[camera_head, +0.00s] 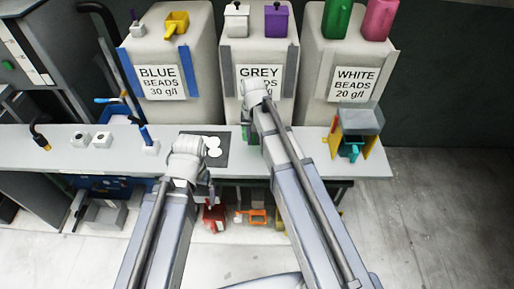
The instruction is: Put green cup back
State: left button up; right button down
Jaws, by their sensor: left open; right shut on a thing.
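My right gripper (248,122) is in front of the grey beads bin, above the back of the bench. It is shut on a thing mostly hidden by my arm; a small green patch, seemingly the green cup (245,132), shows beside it. A larger green container (337,18) stands on top of the white beads bin (345,60), next to a pink one (380,18).
The blue beads bin (172,50) and grey beads bin (262,52) carry yellow, white and purple cups. A yellow-sided stand with a teal cup (351,151) is at the bench's right end. Red (214,217) and orange (257,216) items are below the bench.

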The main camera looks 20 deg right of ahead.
jog(key=f+b, duration=0.3)
jog(key=d+f+b, duration=0.1)
jog(key=f+b, duration=0.5)
jog(key=b, duration=0.1)
jog(key=shift+s+d+f, duration=0.2)
jog(key=shift+f, duration=0.2)
jog(key=shift+f, duration=0.25)
jog(key=c, duration=0.7)
grip_release()
jog(key=shift+r, duration=0.1)
jog(key=shift+r, duration=0.15)
notch_tip(320, 180, up, 12)
jog(key=p, duration=1.2)
jog(key=s+a+n, duration=0.2)
jog(key=s+a, duration=0.1)
jog(key=s, duration=0.3)
jog(key=s+a+n, duration=0.2)
jog(key=s+a, duration=0.2)
jog(key=s, duration=0.2)
jog(key=s+a+n+h, duration=0.1)
jog(key=s+a+n, duration=0.1)
jog(key=s+a, duration=0.2)
jog(key=shift+s+a+n, duration=0.25)
jog(key=shift+s+n, duration=0.15)
jog(key=shift+s, duration=0.5)
